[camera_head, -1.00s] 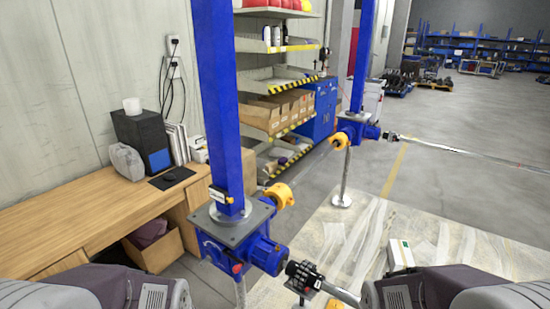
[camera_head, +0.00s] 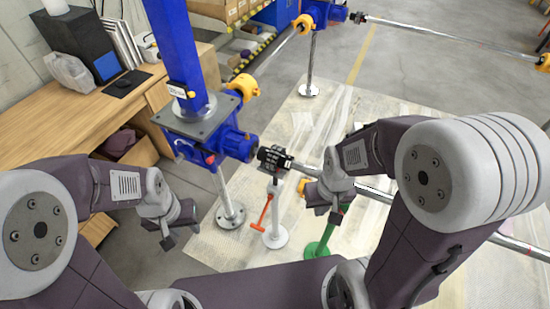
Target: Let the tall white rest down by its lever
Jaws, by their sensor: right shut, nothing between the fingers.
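The tall white rest (camera_head: 274,213) stands upright on a round base, with its orange-red lever (camera_head: 264,213) slanting down to the left. Its top is just under the black coupling (camera_head: 275,160) on the shaft between the jacks; I cannot tell whether they touch. My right gripper (camera_head: 322,209) is shut and empty, right of the rest, in front of the shaft and close to the green rest (camera_head: 321,245). My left gripper (camera_head: 166,238) hangs left of the rest, well away from it; the angle hides its finger gap.
The near blue screw jack (camera_head: 205,135) stands left of the coupling, its post base on the floor sheet. A far jack (camera_head: 321,14) is joined to it by a shaft with yellow-orange couplings. A wooden desk (camera_head: 60,140) runs along the left wall.

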